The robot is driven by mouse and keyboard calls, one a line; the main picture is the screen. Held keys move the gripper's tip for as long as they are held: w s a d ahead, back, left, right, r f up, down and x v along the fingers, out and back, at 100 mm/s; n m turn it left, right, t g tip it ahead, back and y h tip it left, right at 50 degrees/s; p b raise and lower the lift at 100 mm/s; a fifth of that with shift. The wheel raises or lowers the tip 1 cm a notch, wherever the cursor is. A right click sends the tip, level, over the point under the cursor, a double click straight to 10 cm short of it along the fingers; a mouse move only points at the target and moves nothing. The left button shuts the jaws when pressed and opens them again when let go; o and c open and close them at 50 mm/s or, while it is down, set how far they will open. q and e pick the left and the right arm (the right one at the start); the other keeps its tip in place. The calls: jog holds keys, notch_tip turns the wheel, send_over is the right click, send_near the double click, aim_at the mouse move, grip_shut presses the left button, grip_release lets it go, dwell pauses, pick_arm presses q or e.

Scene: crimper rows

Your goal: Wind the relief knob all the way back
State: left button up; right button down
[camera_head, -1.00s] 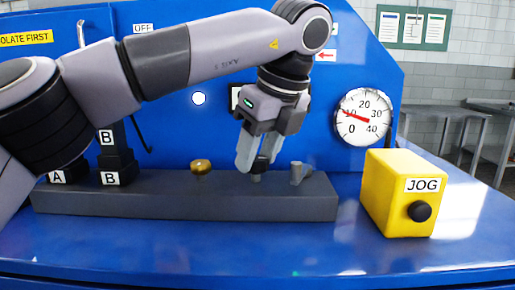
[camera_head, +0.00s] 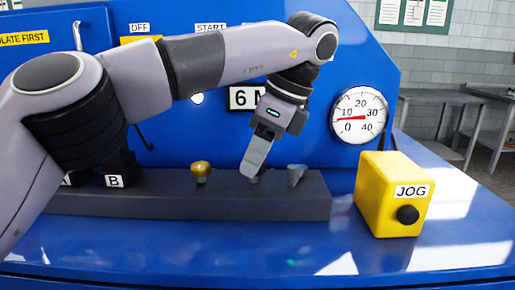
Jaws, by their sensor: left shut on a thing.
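My left gripper (camera_head: 256,170) points down at the dark grey block (camera_head: 120,202) and is shut on the middle knob. The fingers hide nearly all of that knob, and only one finger shows clearly. A brass knob (camera_head: 201,170) stands on the block to the left, apart from the gripper. A grey knob (camera_head: 296,174) stands close to the right of the fingers. I see no label saying which is the relief knob. The round gauge (camera_head: 359,116) has its red needle pointing left, a little below 10. My right gripper is not in view.
A yellow box marked JOG (camera_head: 384,195) with a black button stands to the right of the block. The blue top is clear in front.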

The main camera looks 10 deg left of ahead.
pick_arm(q)
jog(key=shift+a+r, duration=0.1)
jog(key=o, duration=1.1)
jog(key=shift+c, duration=0.2)
jog(key=p+v, duration=0.4)
jog(key=v, duration=0.3)
